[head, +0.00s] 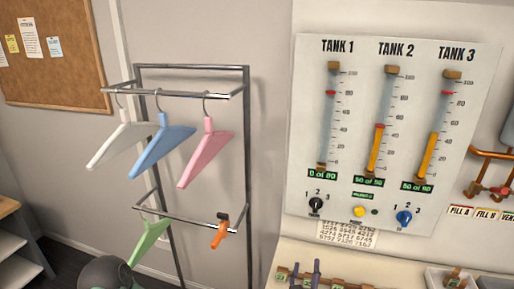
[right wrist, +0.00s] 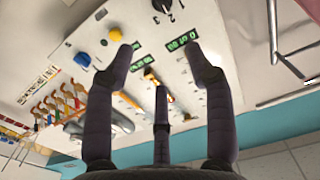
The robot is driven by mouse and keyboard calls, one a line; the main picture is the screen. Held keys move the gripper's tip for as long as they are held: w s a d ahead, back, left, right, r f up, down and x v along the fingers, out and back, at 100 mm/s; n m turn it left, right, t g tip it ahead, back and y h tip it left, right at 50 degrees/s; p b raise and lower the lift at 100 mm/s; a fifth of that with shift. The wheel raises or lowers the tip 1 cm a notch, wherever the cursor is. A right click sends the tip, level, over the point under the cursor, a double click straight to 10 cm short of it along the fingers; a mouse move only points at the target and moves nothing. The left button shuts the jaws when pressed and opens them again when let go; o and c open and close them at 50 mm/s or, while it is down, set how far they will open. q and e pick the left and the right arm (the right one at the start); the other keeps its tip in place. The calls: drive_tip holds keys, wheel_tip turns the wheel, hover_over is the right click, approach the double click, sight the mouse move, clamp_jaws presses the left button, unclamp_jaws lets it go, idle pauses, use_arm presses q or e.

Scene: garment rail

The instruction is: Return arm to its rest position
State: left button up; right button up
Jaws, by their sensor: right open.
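My right gripper (head: 299,274) shows at the bottom of the head view, its dark purple fingers pointing up below the tank panel (head: 480,130). In the right wrist view the fingers of the right gripper (right wrist: 160,62) are spread apart with nothing between them. The panel (right wrist: 200,110) lies beyond the fingertips, tilted in that view; I cannot tell the exact gap. My left gripper is not in view.
A metal garment rail (head: 246,150) stands left. White (head: 122,142), blue (head: 160,150) and pink (head: 206,155) hangers hang on its upper bar. A green hanger (head: 149,240) and an orange item (head: 220,235) are on the lower bar. Pipes (head: 490,155) are right.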

wheel_tip(320, 180, down, 26)
drive_tip(key=s+a+n+g+y+b, duration=0.1)
drive_tip(key=s+a+g+y+b, duration=0.15)
drive_tip(key=g+y, duration=0.4)
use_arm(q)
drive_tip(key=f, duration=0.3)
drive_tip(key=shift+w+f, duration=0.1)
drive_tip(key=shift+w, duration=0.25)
use_arm(e)
drive_tip(key=s+a+f+g+y, duration=0.1)
drive_tip(key=s+f+g+y, duration=0.1)
drive_tip(key=s+f+g, duration=0.8)
drive_tip(key=s+f, duration=0.4)
drive_tip(key=s, duration=0.3)
drive_tip(key=shift+s+a+f, duration=0.25)
drive_tip(key=shift+a+f, duration=0.05)
drive_tip(key=shift+a, duration=0.05)
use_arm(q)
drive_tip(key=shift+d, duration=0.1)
